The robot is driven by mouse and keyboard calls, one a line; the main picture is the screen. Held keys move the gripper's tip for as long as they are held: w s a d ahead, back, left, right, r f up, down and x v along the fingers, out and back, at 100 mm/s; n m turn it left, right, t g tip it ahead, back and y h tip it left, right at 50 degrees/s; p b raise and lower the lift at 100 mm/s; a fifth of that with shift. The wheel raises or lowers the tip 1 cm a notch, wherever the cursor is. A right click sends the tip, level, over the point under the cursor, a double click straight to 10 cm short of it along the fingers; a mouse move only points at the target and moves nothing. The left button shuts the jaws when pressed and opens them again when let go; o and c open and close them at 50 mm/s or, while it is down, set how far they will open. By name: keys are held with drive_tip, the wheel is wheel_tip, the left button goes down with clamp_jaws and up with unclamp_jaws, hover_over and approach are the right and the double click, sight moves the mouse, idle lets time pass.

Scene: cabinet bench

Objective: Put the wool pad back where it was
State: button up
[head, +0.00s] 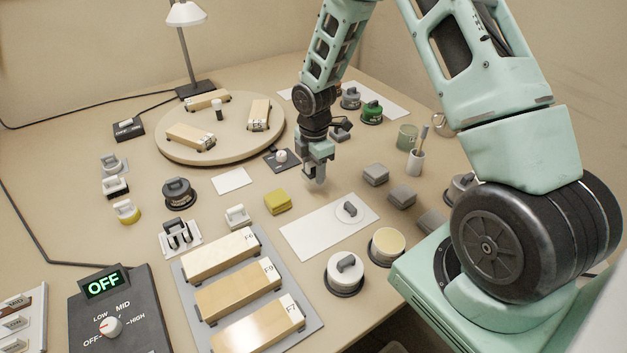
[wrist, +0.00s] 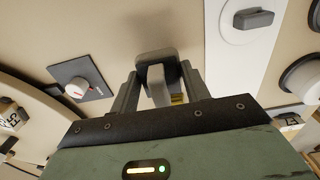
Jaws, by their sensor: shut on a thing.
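My gripper (head: 317,178) points down over the bench, between the dark dial plate and the white sheet. In the wrist view, its fingers (wrist: 158,92) are shut on a small light-grey upright piece (wrist: 157,84), like a handle. A rounded darker grey part (wrist: 154,57) shows behind it. I cannot tell from these views whether this is the wool pad; its underside is hidden. A pale round pad with a grey handle (head: 350,209) lies on the white sheet (head: 307,241); it also shows in the wrist view (wrist: 252,18).
The dial plate (head: 272,162) and round turntable (head: 166,152) are left of my gripper. Grey blocks (head: 375,175) stand to its right. A yellow block (head: 277,201), a white-topped holder (head: 344,274) and a cream round pad (head: 387,243) are nearer. Bare bench lies around the gripper.

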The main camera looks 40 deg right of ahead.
sight(313, 172)
drive_tip(key=shift+f, duration=1.95)
drive_tip(key=shift+f, duration=0.1)
drive_tip(key=o, duration=0.9)
drive_tip(key=shift+o, duration=0.2)
